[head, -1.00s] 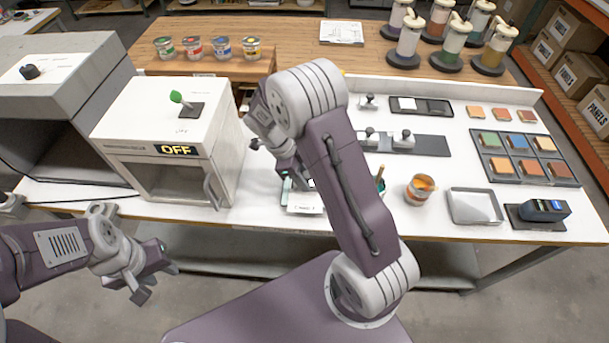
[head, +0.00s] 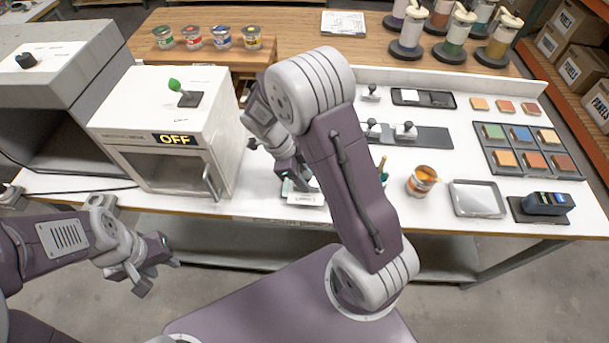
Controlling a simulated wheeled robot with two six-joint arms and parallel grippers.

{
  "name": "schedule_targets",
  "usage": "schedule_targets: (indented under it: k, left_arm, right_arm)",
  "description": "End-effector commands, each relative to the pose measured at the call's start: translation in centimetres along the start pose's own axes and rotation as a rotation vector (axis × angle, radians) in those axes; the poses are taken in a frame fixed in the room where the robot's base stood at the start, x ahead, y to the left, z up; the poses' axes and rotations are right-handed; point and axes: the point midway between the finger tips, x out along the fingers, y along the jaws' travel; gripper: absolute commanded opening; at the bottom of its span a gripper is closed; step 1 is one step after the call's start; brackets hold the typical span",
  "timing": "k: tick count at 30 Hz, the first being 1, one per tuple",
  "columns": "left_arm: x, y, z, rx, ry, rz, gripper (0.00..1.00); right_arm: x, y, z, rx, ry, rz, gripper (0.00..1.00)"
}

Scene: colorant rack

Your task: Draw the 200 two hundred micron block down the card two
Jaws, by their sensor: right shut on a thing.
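My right gripper (head: 292,178) is low over the white table, right beside a small pale card (head: 304,198) on a flat holder near the front edge. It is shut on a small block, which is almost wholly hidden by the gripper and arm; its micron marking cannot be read. The card's near part shows with faint print; its far part is hidden under the gripper. My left gripper (head: 157,274) is open and empty, in front of the table.
A white oven box (head: 165,130) marked OFF stands left of the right gripper. An orange-topped can (head: 422,181), a grey tray (head: 477,198) and a dark device (head: 548,204) stand to the right. Paint cans (head: 222,37) sit on the wooden bench behind.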

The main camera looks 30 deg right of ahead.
Motion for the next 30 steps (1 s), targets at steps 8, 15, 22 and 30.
schedule_targets:
  k: [8, 15, 22, 30]
  left_arm:
    - [0.3, 0.0, 0.0, 0.0, 0.0, 0.0, 0.36]
    - [0.6, 0.0, 0.1, 0.0, 0.0, 0.0, 0.36]
    - [0.7, 0.0, 0.1, 0.0, 0.0, 0.0, 0.36]
    - [1.2, 0.0, 0.1, 0.0, 0.0, 0.0, 0.36]
  right_arm:
    - [0.1, 0.7, 0.0, 0.0, 0.0, 0.002, 0.0]
    - [0.0, 1.7, 0.0, 0.0, 0.0, 0.001, 0.0]
    - [-0.1, 2.2, 0.0, 0.0, 0.0, 0.001, 0.0]
    - [0.1, 3.2, 0.1, 0.0, -0.001, 0.001, 0.0]
